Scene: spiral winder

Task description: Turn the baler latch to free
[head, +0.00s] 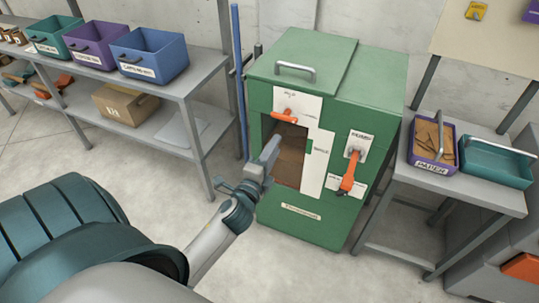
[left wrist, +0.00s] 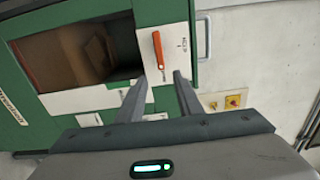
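The green baler (head: 307,215) stands upright with a brown-looking opening in its front. Above the opening, an orange latch handle (head: 284,116) lies roughly level on a white plate. The latch handle also shows in the left wrist view (left wrist: 158,50), beyond my fingertips. A second orange handle (head: 348,177) hangs down on the right of the baler's front. My left gripper (head: 268,155) is in front of the opening, below the latch. In the left wrist view its two fingers (left wrist: 170,76) are apart with nothing between them. My right gripper is not in view.
A grey shelf (head: 190,85) with teal, purple and blue bins stands on the left. A grey side table (head: 470,192) on the right holds a purple bin (head: 422,158) and a teal tray (head: 495,165).

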